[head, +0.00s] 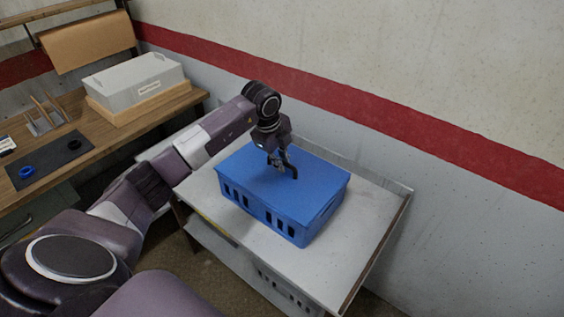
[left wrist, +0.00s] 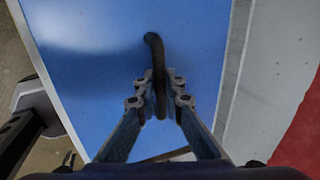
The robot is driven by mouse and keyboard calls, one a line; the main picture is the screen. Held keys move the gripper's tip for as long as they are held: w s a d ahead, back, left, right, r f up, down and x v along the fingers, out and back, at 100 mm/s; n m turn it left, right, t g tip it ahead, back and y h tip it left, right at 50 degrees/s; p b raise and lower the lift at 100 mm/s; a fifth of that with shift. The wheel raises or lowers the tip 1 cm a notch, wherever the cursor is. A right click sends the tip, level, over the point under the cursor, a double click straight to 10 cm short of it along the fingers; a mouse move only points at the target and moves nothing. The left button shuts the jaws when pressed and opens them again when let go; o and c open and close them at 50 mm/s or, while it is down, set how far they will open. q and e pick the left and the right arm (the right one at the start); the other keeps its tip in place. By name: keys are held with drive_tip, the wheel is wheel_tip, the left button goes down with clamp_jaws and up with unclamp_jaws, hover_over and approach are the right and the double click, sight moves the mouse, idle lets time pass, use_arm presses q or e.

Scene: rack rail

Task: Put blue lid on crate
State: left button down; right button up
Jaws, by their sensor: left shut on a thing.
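The blue crate (head: 262,206) stands on a grey metal table. The blue lid (head: 318,178) lies over the crate's top, and its edges look roughly in line with the crate's rim. A dark handle stands up from the middle of the lid. My left gripper (head: 283,168) is above the lid and shut on this handle. The left wrist view shows the handle (left wrist: 153,42) between the two fingertips (left wrist: 160,88), with the flat lid (left wrist: 95,60) below. Whether the lid is fully seated all round cannot be told. My right gripper is not in view.
The grey table (head: 350,245) has a raised back edge near the wall and bare room right of the crate. A wooden bench (head: 150,118) at left holds a grey bin (head: 135,85), a dark mat (head: 62,158) and a blue ring (head: 27,172). Another crate (head: 285,290) sits below the table.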

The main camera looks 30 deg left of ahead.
use_arm(q)
drive_tip(key=c, duration=2)
unclamp_jaws()
drive_tip(key=shift+o, duration=0.2)
